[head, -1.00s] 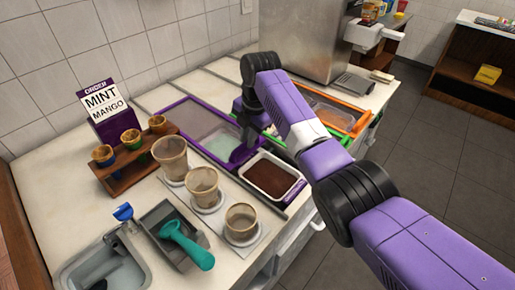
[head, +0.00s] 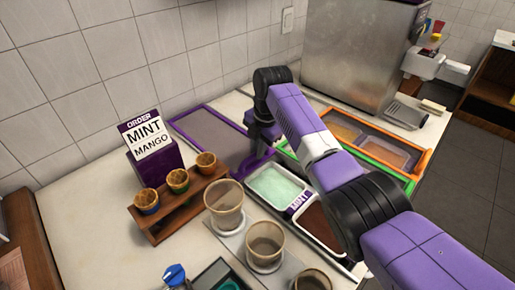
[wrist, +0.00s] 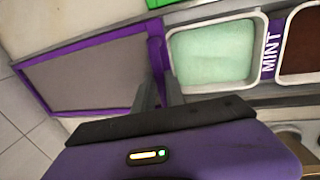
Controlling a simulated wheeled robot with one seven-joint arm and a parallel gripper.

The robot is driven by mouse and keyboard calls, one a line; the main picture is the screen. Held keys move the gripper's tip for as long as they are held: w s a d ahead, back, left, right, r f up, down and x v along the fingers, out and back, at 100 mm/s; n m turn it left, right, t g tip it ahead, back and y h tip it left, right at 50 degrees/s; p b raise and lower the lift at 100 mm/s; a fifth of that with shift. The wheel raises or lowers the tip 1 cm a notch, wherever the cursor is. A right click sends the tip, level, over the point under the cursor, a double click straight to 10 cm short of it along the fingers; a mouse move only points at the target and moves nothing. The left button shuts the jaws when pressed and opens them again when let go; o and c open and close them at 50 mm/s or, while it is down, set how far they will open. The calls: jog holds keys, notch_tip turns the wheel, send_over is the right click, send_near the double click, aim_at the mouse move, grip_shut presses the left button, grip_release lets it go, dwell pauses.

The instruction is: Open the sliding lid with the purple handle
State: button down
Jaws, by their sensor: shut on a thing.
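The sliding lid (head: 212,134) has a grey translucent panel in a purple frame. It lies flat towards the wall, clear of the mint tub (head: 280,186), whose pale green contents are uncovered. The purple handle (wrist: 155,58) is at the lid's edge beside the mint tub; it also shows in the head view (head: 256,161). My gripper (wrist: 160,88) is shut on the handle, with a grey finger on either side of it. In the head view my gripper (head: 262,146) is partly hidden by my arm.
A brown-filled tub (head: 318,222) sits beside the mint. Orange-framed tubs (head: 425,160) lie to the right. A cone rack (head: 170,215), an order sign (head: 152,155) and several cups (head: 265,243) stand on the counter. The counter left of the sign is bare.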

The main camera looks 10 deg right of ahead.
jog(key=shift+d, duration=0.1)
jog(key=c, duration=1.4)
grip_release()
jog(key=r, duration=0.2)
jog(key=s+r, duration=0.1)
jog(key=r, duration=0.2)
jog(key=d+r, duration=0.1)
jog(key=r, duration=0.1)
jog(key=shift+s+r, duration=0.15)
jog(key=shift+r, duration=0.2)
